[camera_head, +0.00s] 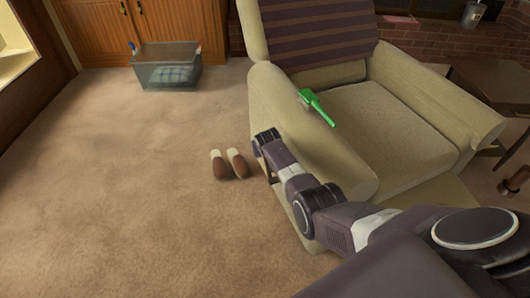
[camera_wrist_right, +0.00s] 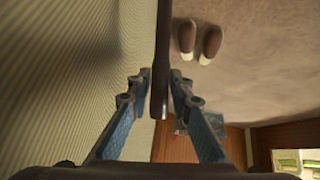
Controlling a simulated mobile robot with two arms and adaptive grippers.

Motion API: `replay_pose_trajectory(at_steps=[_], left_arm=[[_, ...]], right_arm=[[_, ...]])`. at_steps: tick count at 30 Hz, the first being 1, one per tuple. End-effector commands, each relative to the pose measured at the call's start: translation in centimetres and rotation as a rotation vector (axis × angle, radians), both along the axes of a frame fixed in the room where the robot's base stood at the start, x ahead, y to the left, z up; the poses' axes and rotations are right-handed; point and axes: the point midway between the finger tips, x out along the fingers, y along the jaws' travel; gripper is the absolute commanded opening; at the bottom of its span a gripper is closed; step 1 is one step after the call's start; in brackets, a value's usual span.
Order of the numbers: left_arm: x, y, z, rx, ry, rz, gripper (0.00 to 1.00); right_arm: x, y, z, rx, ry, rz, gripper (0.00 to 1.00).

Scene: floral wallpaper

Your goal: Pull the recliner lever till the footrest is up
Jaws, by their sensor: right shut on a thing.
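The beige recliner (camera_head: 395,125) faces the lower right in the head view, with a striped dark throw over its backrest. My right arm reaches along the recliner's outer left side. In the right wrist view, the dark brown lever (camera_wrist_right: 161,45) stands between the blue fingers of my right gripper (camera_wrist_right: 159,88), which is shut on it. The ribbed side of the chair is close on the left there. My arm covers part of the recliner's front, and I cannot make out the footrest's position. My left gripper is out of view.
Brown slippers (camera_head: 228,164) lie on the carpet left of the recliner. A bluish see-through bin (camera_head: 167,67) stands before the wooden cabinet (camera_head: 145,28). A bright green object (camera_head: 318,107) rests by the near armrest. The carpet on the left is mostly clear.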

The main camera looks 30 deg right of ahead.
Motion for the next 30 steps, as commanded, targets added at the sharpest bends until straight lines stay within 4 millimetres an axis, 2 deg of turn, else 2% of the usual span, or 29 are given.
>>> replay_pose_trajectory(at_steps=[1, 15, 16, 20, 30], left_arm=[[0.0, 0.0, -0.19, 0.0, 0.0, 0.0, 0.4], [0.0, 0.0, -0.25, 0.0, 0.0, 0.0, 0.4], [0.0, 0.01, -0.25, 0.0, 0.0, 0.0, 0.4], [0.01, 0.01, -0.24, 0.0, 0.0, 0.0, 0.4], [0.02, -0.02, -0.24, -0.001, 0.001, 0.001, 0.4]], right_arm=[[0.55, -0.17, 0.41, -0.004, -0.01, 0.003, 0.0], [0.69, -0.13, 0.47, -0.003, -0.005, 0.002, 0.0], [0.7, -0.14, 0.48, -0.003, -0.005, 0.002, 0.22], [0.58, -0.1, 0.33, -0.002, -0.001, 0.002, 0.37], [0.32, -0.03, 0.17, 0.0, 0.005, 0.002, 0.37]])
